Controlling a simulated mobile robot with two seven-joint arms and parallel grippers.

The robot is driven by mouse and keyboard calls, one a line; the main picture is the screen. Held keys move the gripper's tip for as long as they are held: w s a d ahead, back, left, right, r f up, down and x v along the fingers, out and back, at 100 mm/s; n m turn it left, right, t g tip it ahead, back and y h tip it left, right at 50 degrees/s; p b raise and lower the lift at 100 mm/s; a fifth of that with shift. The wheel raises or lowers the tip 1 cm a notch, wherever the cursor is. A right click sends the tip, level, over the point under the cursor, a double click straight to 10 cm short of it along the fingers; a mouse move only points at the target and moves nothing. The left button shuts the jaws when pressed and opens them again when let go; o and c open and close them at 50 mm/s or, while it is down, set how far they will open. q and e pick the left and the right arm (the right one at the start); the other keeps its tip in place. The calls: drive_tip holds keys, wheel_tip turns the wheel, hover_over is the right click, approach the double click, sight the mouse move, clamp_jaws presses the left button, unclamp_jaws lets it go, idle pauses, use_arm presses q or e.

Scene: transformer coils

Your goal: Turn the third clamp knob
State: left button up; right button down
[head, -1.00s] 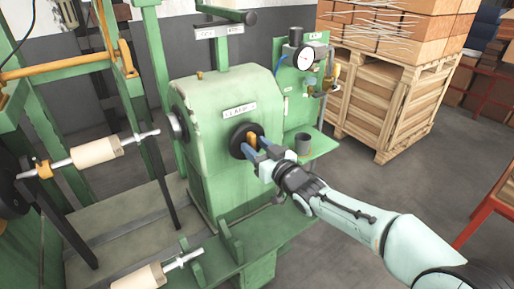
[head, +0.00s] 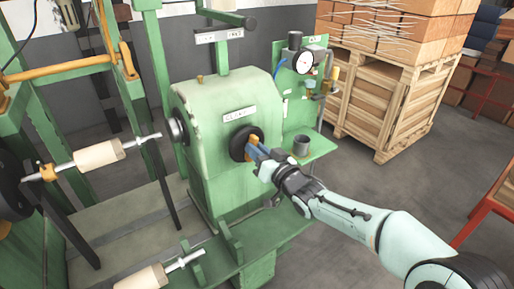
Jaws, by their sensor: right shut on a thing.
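The clamp knob is a black disc (head: 240,146) with an orange grip bar (head: 252,143) on the front face of the green machine housing (head: 207,120). A white label (head: 239,114) sits just above it. The fingers hide part of the bar and the disc's right side. My left gripper is not in view.
Spools on shafts (head: 97,156) stand at the left. A green shelf with a grey cup (head: 301,145) and a pressure gauge (head: 304,62) is right of the housing. A wooden crate (head: 377,100) stands behind.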

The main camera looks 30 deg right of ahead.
drive_tip(key=shift+f+m+p, duration=0.25)
drive_tip(key=shift+m+p, duration=0.9)
drive_tip(key=shift+m, duration=3.6)
drive_tip(key=shift+f+m+p, duration=0.3)
drive_tip(key=shift+m+p, duration=0.9)
drive_tip(key=shift+m, duration=3.6)
drive_tip(key=shift+f+m+p, duration=0.25)
drive_tip(key=shift+m+p, duration=0.9)
drive_tip(key=shift+m, duration=3.6)
drive_tip(key=c, duration=1)
unclamp_jaws()
drive_tip(key=shift+c, duration=0.2)
drive_tip(key=shift+s, duration=0.1)
